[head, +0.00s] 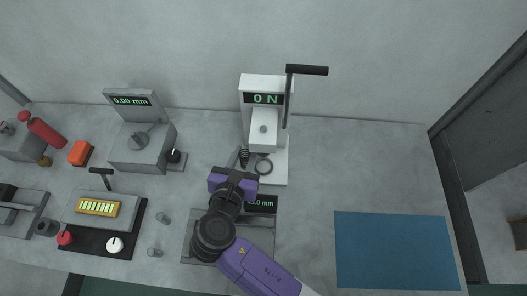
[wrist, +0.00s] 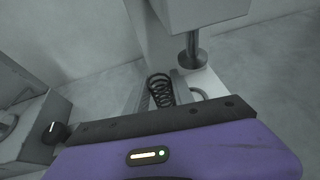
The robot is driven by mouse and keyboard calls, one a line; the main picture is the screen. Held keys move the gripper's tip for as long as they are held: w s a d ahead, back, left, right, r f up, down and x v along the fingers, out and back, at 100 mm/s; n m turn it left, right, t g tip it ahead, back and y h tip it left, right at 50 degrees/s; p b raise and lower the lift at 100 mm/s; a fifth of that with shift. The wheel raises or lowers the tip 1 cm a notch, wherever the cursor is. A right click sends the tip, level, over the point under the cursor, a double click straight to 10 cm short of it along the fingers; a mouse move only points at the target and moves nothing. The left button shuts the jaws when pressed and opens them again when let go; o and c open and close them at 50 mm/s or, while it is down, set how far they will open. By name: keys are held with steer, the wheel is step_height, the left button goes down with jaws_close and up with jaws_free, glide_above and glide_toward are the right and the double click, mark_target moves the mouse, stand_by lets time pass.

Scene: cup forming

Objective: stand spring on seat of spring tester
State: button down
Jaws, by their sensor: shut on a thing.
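The spring tester (head: 263,137) is a white stand with a "0 N" display and a black lever at its upper right. Its ring-shaped seat (head: 264,166) lies on the base below the plunger; part of the seat shows in the wrist view (wrist: 203,93). My gripper (head: 242,158) is shut on the dark coil spring (head: 245,155), just left of the seat. In the wrist view the spring (wrist: 160,88) stands nearly upright, slightly tilted, between the grey fingers. The purple gripper body hides the fingers' roots. I cannot tell whether the spring's lower end touches anything.
The tester's plunger (wrist: 193,56) hangs close to the right of the spring. A 0.00 mm gauge (head: 142,140) stands to the left. A black-based fixture (head: 85,243) and small cylinders are at lower left. A blue mat (head: 395,250) lies empty at right.

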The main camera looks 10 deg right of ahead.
steer(key=d+p, duration=0.1)
steer(key=d, duration=0.4)
steer(key=shift+s, duration=0.15)
steer(key=shift+f, duration=0.35)
steer(key=c, duration=1.1)
jaws_free()
steer(key=v, duration=1.2)
